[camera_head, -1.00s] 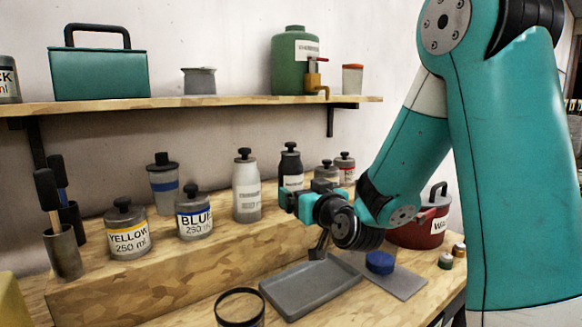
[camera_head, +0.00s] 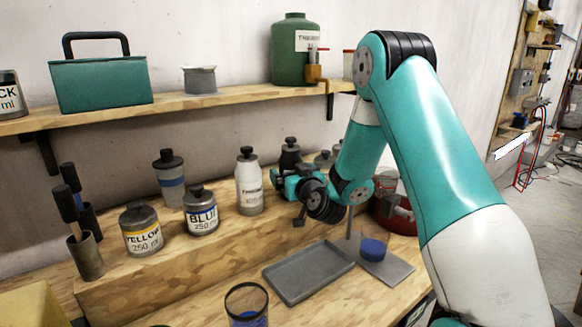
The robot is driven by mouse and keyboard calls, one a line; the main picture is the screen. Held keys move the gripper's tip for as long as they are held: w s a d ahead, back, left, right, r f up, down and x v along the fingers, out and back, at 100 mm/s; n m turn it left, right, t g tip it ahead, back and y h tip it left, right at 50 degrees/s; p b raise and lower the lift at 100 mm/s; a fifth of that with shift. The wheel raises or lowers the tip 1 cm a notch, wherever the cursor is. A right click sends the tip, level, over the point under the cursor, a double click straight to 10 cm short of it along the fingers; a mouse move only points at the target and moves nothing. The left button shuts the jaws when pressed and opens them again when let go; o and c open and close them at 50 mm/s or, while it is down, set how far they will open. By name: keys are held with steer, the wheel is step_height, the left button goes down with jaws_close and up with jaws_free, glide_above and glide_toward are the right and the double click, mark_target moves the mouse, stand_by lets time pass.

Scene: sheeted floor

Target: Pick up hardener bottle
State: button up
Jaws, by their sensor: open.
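A white bottle (camera_head: 249,185) with a dark knob cap and a dark bottle (camera_head: 290,155) with a black cap stand on the raised wooden step. Their labels are too small to read, so I cannot tell which is the hardener bottle. My gripper (camera_head: 275,180) is open, just right of the white bottle and in front of the dark one. It hides the lower part of the dark bottle. No bottle is seen held between the fingers.
Yellow (camera_head: 141,232) and blue (camera_head: 200,213) paint jars stand left on the step. A grey tray (camera_head: 309,273), a clear cup (camera_head: 246,305) and a blue-filled cup (camera_head: 373,248) are in front. A red pot (camera_head: 398,215) is partly hidden by my arm. The shelf (camera_head: 200,103) runs above.

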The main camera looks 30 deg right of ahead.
mark_target(292, 139)
steer(key=shift+w, duration=0.15)
steer(key=c, duration=1.3)
step_height(292, 139, up, 10)
steer(key=p, duration=0.6)
step_height(292, 139, up, 9)
steer(key=shift+f+b, duration=0.2)
steer(key=shift+b, duration=0.25)
steer(key=shift+d+r, duration=0.1)
steer(key=shift+r, duration=0.65)
